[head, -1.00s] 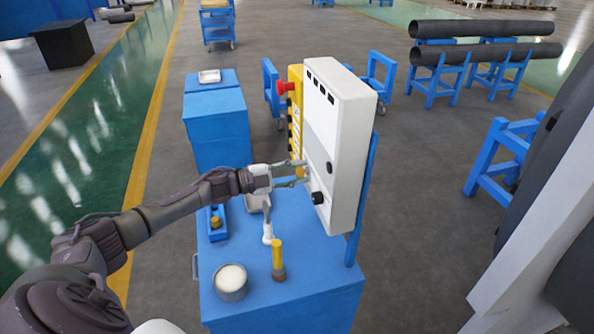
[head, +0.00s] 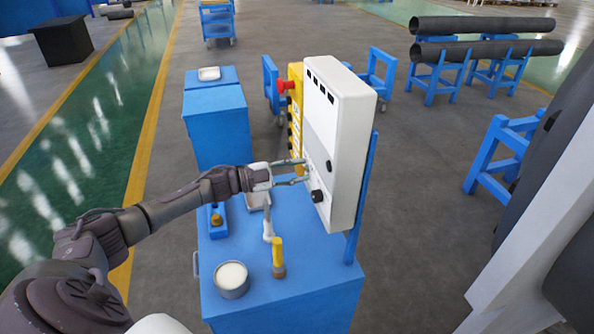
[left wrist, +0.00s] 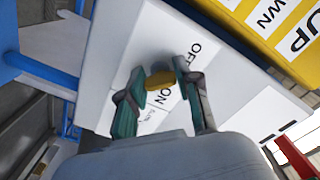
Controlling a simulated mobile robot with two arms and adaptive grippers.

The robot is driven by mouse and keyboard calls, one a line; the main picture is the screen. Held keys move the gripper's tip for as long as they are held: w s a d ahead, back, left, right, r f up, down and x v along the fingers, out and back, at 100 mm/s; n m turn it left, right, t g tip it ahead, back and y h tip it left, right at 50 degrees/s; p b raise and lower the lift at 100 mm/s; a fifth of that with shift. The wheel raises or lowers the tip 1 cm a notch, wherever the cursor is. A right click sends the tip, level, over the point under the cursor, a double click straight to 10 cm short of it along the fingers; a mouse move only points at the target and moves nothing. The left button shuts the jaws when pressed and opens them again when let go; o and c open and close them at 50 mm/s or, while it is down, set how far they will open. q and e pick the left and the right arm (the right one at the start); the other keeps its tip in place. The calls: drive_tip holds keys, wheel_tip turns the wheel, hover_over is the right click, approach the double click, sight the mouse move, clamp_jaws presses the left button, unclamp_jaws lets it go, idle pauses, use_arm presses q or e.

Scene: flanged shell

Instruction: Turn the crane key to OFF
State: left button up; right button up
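The crane key (left wrist: 160,80) shows in the left wrist view as a small yellow grip on a pale panel. The words OFF and ON are printed to its right. My left gripper (left wrist: 161,76) has its two fingers apart, one on each side of the key; I cannot tell whether they touch it. In the head view my left gripper (head: 304,172) reaches from the left to the front of the white control box (head: 348,150), with a gap between its fingers. My right gripper is not in view.
A yellow pendant (head: 295,110) with a red button stands beside the box. A black knob (head: 317,196) is below my fingers. On the blue cabinet (head: 285,305) are a pot (head: 232,279), a yellow-topped post (head: 278,257) and a white stand (head: 268,225).

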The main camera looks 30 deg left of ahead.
use_arm(q)
drive_tip(key=o, duration=0.5)
drive_tip(key=shift+c, duration=0.2)
drive_tip(key=v, duration=1.2)
drive_tip(key=shift+a, duration=0.1)
